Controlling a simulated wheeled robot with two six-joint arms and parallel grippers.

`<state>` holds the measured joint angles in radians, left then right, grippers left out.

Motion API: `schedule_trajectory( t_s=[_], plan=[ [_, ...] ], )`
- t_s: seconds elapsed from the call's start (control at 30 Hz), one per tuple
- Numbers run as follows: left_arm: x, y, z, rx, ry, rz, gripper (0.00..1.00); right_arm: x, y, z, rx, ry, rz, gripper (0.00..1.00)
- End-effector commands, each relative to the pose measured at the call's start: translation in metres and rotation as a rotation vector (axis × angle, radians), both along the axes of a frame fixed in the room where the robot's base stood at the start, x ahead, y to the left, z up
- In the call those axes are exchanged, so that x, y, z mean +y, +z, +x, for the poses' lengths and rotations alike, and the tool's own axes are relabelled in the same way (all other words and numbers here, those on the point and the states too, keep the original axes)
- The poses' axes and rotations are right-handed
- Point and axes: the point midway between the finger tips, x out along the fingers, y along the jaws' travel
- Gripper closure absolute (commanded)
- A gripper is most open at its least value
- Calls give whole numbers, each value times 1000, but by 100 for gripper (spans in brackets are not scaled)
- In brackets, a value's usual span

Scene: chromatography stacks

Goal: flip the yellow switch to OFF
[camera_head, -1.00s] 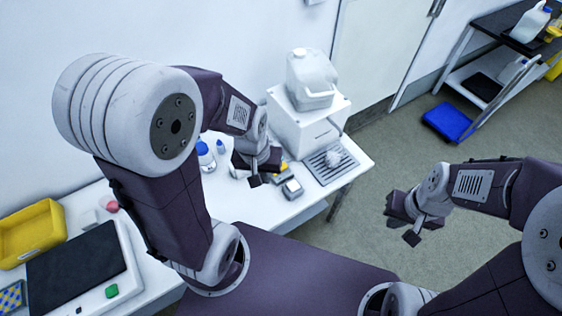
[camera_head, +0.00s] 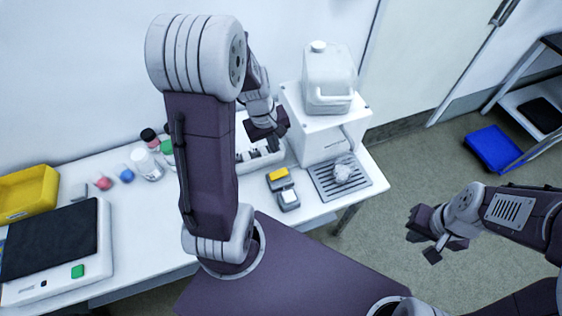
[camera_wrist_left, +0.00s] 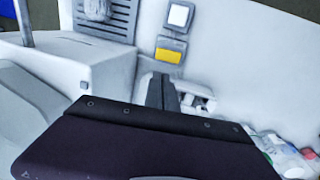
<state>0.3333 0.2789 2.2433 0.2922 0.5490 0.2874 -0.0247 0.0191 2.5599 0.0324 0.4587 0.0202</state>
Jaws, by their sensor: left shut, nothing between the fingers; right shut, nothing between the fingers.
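The yellow switch (camera_head: 278,175) sits in a small grey housing on the white table, in front of the white machine. Next to it is a similar grey housing with a whitish switch (camera_head: 288,197). Both show in the left wrist view, the yellow switch (camera_wrist_left: 168,57) nearer the fingers and the whitish one (camera_wrist_left: 179,16) beyond it. I cannot tell which way the yellow rocker is tipped. My left gripper (camera_head: 268,128) is shut and empty, apart from the switch and behind it, towards the wall; its fingers (camera_wrist_left: 162,92) show too. My right gripper (camera_head: 432,238) is shut and empty over the floor.
A white machine (camera_head: 313,148) carries a white jug (camera_head: 328,78), with a grey drip grate (camera_head: 325,188) in front. A white rack (camera_head: 245,150) lies under my left gripper. Bottles (camera_head: 147,165), a yellow bin (camera_head: 28,195) and a dark-topped device (camera_head: 50,242) stand left.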

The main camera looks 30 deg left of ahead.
Motion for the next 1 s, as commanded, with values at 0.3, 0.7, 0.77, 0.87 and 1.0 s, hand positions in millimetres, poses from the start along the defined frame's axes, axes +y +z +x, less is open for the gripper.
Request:
schedule_trajectory(
  t_s=[0.3,0.7,0.77,0.87,1.0],
  plan=[
    [-7,-62,6,5,-2,-2,100,0,-17,0,0,0,0,100],
    [-14,-130,16,1,-1,0,100,0,-42,0,0,0,0,100],
    [-15,-133,17,1,-1,1,100,0,-43,0,0,0,0,100],
    [-15,-136,17,1,-1,1,100,0,-44,0,0,0,0,100],
    [-15,-136,17,0,-1,2,100,0,-43,0,0,0,0,100]
  ],
)
